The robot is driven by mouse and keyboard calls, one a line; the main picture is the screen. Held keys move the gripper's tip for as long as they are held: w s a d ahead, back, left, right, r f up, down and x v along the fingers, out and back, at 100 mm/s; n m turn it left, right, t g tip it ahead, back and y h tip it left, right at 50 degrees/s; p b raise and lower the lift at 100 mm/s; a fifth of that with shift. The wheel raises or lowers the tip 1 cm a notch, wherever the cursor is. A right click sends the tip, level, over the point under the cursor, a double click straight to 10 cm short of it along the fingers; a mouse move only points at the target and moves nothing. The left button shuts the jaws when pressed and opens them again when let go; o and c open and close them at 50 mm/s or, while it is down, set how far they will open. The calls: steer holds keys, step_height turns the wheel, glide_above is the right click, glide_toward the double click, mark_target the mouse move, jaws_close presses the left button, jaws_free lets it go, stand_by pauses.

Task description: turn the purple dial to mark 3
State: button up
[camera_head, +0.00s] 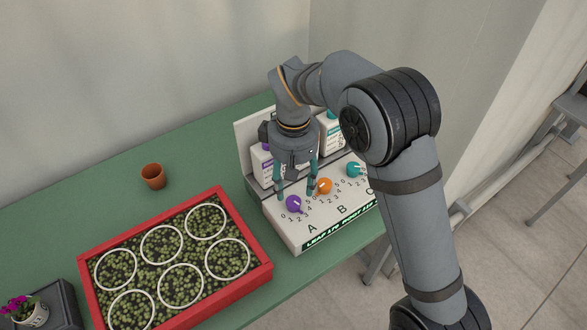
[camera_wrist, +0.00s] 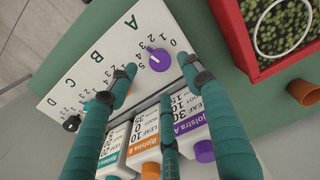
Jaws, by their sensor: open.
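The purple dial (camera_head: 294,204) is the leftmost knob on a white sloped panel (camera_head: 303,236), above the letter A. It also shows in the wrist view (camera_wrist: 158,59), with its white pointer toward the upper left, around the low-to-middle marks; the exact mark is hard to read. My gripper (camera_head: 296,192) has teal fingers spread apart and empty. It is above the panel, just behind the purple dial. In the wrist view the fingertips (camera_wrist: 160,78) are below and to both sides of the dial, apart from it.
An orange dial (camera_head: 324,185) and a teal dial (camera_head: 354,169) sit right of the purple one; a black dial (camera_wrist: 71,123) is further along. White labelled bottles (camera_wrist: 187,120) stand behind. A red-framed planter (camera_head: 270,267) and a clay pot (camera_head: 153,176) are left on the green table (camera_head: 205,150).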

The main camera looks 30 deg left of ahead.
mark_target(293, 201)
step_height(293, 201, up, 6)
steer(key=shift+f, duration=0.1)
stand_by(0.5)
step_height(293, 201, down, 12)
stand_by(0.6)
